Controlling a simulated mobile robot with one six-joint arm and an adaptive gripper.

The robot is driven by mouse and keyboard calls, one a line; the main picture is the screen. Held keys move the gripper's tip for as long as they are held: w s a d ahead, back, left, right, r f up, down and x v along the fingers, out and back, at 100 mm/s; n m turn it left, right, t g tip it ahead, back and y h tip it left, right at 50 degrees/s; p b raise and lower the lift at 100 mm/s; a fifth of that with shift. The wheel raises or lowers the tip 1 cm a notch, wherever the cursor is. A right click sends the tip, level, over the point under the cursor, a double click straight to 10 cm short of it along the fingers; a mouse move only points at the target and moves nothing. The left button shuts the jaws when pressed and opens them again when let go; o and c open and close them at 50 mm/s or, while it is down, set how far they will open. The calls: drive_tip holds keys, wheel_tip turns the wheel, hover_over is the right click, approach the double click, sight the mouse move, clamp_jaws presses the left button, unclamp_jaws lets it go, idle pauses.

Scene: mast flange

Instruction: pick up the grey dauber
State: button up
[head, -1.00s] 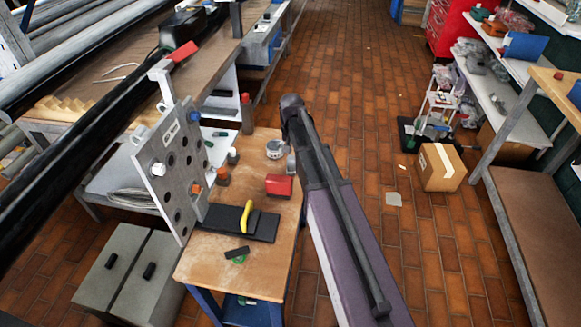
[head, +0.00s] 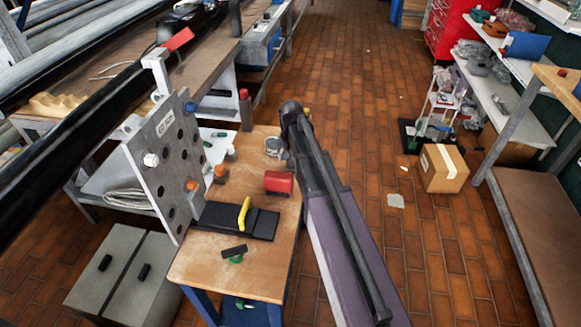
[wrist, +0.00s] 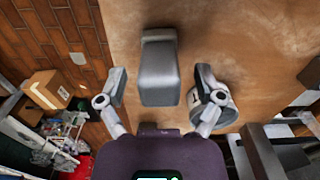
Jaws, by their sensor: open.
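The grey dauber (wrist: 158,72) is a rounded grey block on the wooden bench top (wrist: 225,35), seen from above in the wrist view. My gripper (wrist: 161,80) is open, one finger on each side of the dauber, with a gap showing on both sides. Its height over the bench is hard to judge. A round metal tin (wrist: 222,108) lies partly behind the right finger; it also shows in the head view (head: 273,147). In the head view my arm hides my fingers and most or all of the dauber.
On the bench are a red block (head: 279,182), a black slab (head: 262,224) with a yellow handle, and a green-based brush (head: 234,253). An upright grey holed plate (head: 165,165) stands at the bench's left. A cardboard box (head: 443,168) sits on the floor to the right.

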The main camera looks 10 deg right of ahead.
drive_tip(key=shift+f, duration=0.2)
idle(0.5)
clamp_jaws()
